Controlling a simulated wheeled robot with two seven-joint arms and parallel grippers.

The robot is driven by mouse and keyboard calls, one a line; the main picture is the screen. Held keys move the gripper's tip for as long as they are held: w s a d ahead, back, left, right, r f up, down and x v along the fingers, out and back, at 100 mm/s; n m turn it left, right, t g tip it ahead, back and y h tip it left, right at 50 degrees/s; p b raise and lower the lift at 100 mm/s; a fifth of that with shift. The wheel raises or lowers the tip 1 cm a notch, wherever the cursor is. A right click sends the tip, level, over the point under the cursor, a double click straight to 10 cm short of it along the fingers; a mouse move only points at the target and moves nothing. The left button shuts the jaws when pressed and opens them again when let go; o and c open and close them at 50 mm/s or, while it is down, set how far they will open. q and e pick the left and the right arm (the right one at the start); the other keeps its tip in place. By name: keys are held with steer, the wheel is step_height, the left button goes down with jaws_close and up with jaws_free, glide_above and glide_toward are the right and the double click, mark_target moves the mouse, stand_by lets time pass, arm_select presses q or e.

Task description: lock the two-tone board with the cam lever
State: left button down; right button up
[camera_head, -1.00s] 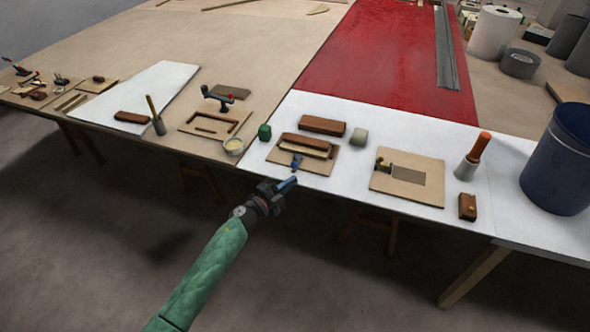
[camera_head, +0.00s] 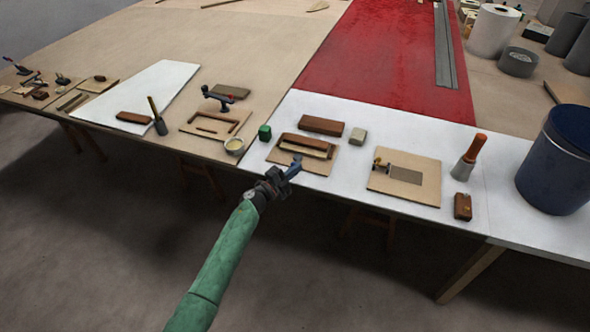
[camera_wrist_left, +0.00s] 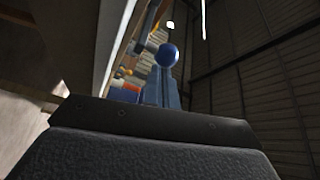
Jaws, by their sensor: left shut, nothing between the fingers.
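The two-tone board (camera_head: 306,146), dark brown with a pale strip, lies on a wooden base (camera_head: 318,167) at the near edge of the white tabletop. My left gripper (camera_head: 295,167) is shut and empty at the front of that base. Its fingers overlap the cam lever in the head view, so the lever's angle is hidden there. In the left wrist view, the lever's blue ball knob (camera_wrist_left: 167,55) shows just beyond the left gripper's fingertips (camera_wrist_left: 160,82). I cannot tell whether they touch. My right gripper is not in view.
To the right are another wooden board (camera_head: 425,190), a mallet-like tool (camera_head: 469,160) and a blue bin (camera_head: 556,165). The space before the table edge is clear.

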arm_select(q)
steer(key=shift+a+g, duration=0.2)
steer(key=shift+g, duration=0.1)
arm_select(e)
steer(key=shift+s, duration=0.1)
arm_select(q)
steer(key=shift+a+m+g+h+b, duration=0.3)
steer(key=shift+m+h, duration=0.1)
steer(key=shift+h, duration=0.2)
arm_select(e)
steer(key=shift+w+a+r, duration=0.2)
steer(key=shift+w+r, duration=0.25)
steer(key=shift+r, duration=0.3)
